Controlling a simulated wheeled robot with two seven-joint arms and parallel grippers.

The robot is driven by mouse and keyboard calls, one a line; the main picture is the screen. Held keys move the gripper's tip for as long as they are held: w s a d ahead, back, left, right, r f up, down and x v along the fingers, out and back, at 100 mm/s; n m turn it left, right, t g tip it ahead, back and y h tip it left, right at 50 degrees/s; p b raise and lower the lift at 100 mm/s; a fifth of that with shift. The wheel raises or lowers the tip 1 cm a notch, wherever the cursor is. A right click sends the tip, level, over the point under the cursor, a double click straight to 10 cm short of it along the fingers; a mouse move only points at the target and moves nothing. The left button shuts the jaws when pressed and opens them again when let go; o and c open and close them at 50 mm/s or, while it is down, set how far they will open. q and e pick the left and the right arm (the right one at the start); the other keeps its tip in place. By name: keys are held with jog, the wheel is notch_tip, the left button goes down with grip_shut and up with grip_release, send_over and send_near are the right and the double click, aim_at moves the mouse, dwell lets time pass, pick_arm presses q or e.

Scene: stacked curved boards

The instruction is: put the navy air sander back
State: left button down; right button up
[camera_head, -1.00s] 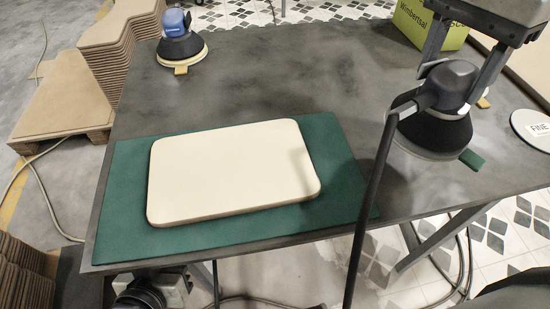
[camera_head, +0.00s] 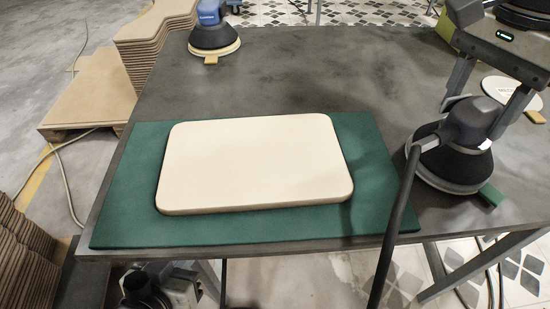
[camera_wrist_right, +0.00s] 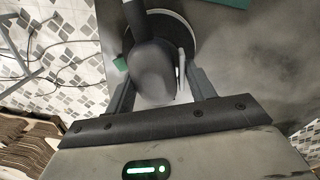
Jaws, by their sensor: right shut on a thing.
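My right gripper (camera_head: 471,122) is shut on the dark navy-grey air sander (camera_head: 456,158), with one finger on each side of its body. The sander is roughly upright, pad down, at the table's right side, just right of the green mat. A green tab (camera_head: 491,195) shows at its pad and a black hose runs down from it. I cannot tell whether the pad touches the table. In the right wrist view the sander's rounded top (camera_wrist_right: 155,72) sits between the fingers. My left gripper is not in view.
A cream board (camera_head: 255,165) lies on the green mat (camera_head: 125,205). A blue sander (camera_head: 210,36) with a yellow tab stands at the back left. A pale disc (camera_head: 510,90) lies at the right, behind the held sander. The table's back middle is clear. Curved boards (camera_head: 150,38) are stacked at left.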

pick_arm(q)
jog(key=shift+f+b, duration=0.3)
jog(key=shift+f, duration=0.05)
pick_arm(e)
jog(key=shift+f, duration=0.35)
jog(key=o, duration=0.8)
jog(key=shift+c, duration=0.2)
pick_arm(q)
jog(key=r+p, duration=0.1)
jog(key=p, duration=0.2)
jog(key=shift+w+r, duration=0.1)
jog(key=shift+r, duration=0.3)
pick_arm(e)
notch_tip(320, 180, up, 16)
jog(key=shift+w, duration=0.4)
jog(key=shift+a, duration=0.15)
